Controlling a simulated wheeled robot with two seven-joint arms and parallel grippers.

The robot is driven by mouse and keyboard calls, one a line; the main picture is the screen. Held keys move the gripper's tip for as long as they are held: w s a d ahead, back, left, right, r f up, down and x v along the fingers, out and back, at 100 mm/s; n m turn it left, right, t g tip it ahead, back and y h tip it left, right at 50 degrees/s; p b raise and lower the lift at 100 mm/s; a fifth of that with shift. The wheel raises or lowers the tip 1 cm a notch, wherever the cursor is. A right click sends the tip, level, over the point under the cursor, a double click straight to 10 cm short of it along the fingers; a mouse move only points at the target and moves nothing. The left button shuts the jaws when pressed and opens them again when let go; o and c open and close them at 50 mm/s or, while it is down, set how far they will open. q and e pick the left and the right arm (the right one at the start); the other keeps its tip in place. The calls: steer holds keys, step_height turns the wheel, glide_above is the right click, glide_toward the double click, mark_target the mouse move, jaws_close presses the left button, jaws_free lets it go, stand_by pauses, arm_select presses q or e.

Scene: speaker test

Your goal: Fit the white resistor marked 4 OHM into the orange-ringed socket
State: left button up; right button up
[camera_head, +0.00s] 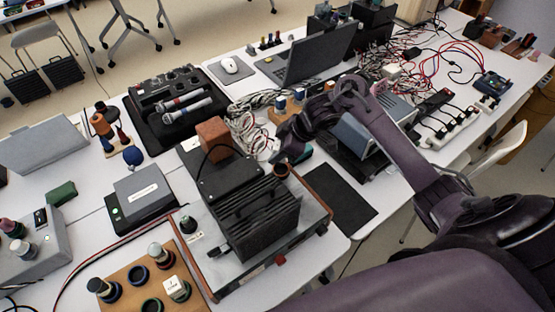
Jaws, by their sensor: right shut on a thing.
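My right gripper (292,156) reaches in from the right and hangs above the back right corner of the black finned amplifier (255,215). It is shut on a small dark piece with a brown-orange rim (282,170), mostly hidden by the fingers; I cannot read any marking on it. A white block with small dark print (176,287) stands on the wooden board (128,277) at the bottom left; the print is too small to read. The board also bears dark blue and green rings. I cannot clearly make out an orange-ringed socket. My left gripper is not in view.
Other capped pegs (101,288) stand on the board. A grey box (140,192), a black microphone case (175,108) and a laptop (310,60) stand behind. A black mat (340,200) lies right of the amplifier. Tangled cables (425,60) and a power strip (455,128) lie at right.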

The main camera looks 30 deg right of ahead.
step_height(320, 180, down, 4)
steer(key=shift+r, duration=0.15)
steer(key=shift+f, duration=0.25)
steer(key=o, duration=1)
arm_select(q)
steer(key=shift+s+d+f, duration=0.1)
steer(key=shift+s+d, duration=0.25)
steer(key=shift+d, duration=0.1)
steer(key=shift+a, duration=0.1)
arm_select(e)
steer(key=shift+r, duration=0.35)
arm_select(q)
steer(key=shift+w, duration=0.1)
arm_select(e)
steer(key=v, duration=1.1)
steer(key=shift+s+d+r, duration=0.2)
steer(key=shift+s+r, duration=0.05)
steer(key=shift+r, duration=0.05)
